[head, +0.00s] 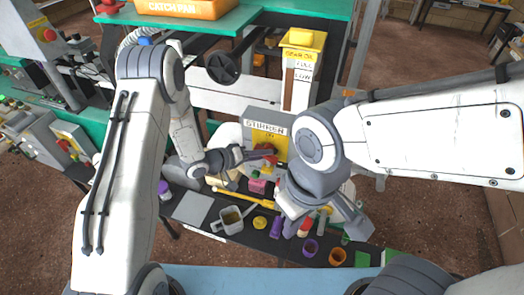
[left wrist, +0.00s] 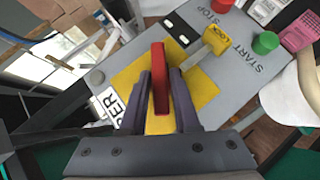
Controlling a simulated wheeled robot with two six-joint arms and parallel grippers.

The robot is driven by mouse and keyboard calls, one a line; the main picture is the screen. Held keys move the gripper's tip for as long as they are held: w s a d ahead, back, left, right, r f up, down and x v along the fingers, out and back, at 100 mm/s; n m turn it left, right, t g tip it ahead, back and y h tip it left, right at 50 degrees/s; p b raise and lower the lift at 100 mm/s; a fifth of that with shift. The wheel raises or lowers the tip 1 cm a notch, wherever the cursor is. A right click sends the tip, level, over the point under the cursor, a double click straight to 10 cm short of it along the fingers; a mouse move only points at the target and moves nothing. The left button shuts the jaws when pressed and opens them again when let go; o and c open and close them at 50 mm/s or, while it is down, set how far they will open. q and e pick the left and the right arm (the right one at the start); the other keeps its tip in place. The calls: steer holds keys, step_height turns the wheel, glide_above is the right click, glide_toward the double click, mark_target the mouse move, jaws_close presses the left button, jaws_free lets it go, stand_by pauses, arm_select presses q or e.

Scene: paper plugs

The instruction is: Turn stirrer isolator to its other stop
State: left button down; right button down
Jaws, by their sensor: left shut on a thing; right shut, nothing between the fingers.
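The stirrer isolator is a red handle (left wrist: 159,75) on a yellow plate (left wrist: 131,78) of a grey box (left wrist: 225,88). In the head view the box (head: 283,117) carries a STIRRER label, and the handle is partly hidden. My left gripper (head: 268,156) is at the front of the box. In the left wrist view its fingers (left wrist: 164,105) are shut on the red handle, one on each side. The handle points nearly straight up in that picture. My right gripper (head: 362,226) is shut and empty over the right part of the dark bench.
The dark bench (head: 262,243) holds a grey mug (head: 231,221), a yellow tool (head: 240,197) and several coloured plugs. Beside the handle are a yellow lever-like part (left wrist: 206,47), a green button (left wrist: 265,42) and a red button (left wrist: 222,4). A yellow-topped post (head: 302,60) stands behind the box.

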arm_select(q)
steer(key=shift+s+d+r+m+y, duration=0.1)
steer(key=shift+m+y, duration=0.25)
steer(key=shift+y, duration=0.2)
steer(key=shift+d+r+m+y, duration=0.1)
steer(key=shift+m+y, duration=0.25)
steer(key=shift+y, duration=0.2)
steer(key=shift+m+y, duration=0.4)
steer(key=shift+y, duration=0.3)
steer(key=y+b, duration=0.1)
steer(key=m+t+y+b, duration=0.1)
steer(key=b, duration=0.1)
steer(key=shift+d+f+m+y, duration=0.15)
steer(key=shift+d+m+y, duration=0.05)
steer(key=shift+m+y, duration=0.1)
steer(key=shift+s+d+r+m+t+y+b, duration=0.1)
steer(key=shift+r+m+t+y+b, duration=0.15)
steer(key=shift+m+y+b, duration=0.75)
steer(key=shift+n+b, duration=0.3)
steer(key=shift+b, duration=0.45)
steer(key=c, duration=0.8)
jaws_free()
steer(key=shift+o, duration=0.2)
